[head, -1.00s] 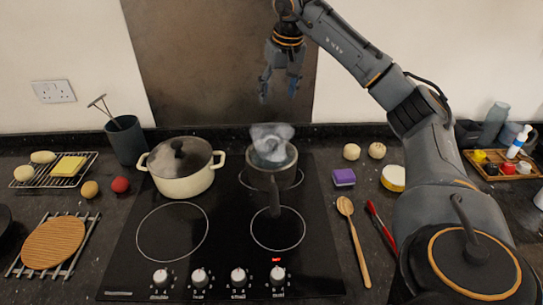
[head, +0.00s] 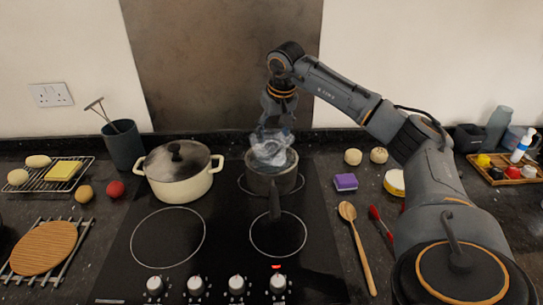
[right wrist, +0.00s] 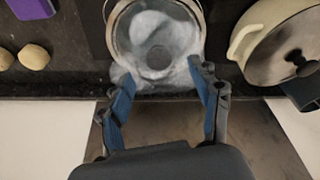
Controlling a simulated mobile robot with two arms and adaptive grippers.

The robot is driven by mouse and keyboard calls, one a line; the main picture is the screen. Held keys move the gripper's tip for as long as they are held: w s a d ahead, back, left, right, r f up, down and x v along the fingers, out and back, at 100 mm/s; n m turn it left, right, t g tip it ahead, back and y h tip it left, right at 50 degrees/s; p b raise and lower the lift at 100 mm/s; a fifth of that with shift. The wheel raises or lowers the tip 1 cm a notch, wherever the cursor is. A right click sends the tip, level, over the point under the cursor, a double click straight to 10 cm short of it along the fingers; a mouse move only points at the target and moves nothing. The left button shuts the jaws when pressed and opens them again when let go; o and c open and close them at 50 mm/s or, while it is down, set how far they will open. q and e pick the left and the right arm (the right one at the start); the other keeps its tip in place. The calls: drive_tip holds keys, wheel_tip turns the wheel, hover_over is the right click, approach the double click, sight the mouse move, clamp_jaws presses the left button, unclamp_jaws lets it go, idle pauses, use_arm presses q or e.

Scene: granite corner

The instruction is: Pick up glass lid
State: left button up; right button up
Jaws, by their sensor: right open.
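A lid (head: 178,158) that looks like tinted glass, with a black knob, sits on the cream pot at the back left of the hob. A small dark saucepan (head: 272,184) stands to its right. A pale, cloudy, see-through mass (head: 269,148) covers the saucepan's top, like steam; I cannot tell whether a lid lies under it. My right gripper (head: 273,130) points down just above the saucepan. In the right wrist view its fingers (right wrist: 160,72) are apart with nothing held, near the saucepan's rim. My left gripper is out of view.
The cream pot (head: 180,186) stands close to the left of the saucepan. A purple sponge (head: 345,182) and a wooden spoon (head: 358,245) lie right of the hob. The backsplash wall is close behind.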

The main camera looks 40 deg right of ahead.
sight(272, 145)
drive_tip(key=p+x, duration=0.2)
drive_tip(key=x, duration=0.2)
drive_tip(key=shift+d+f, duration=0.15)
drive_tip(key=shift+w+f, duration=0.2)
drive_tip(key=shift+f, duration=0.25)
drive_tip(key=shift+r, duration=0.1)
clamp_jaws()
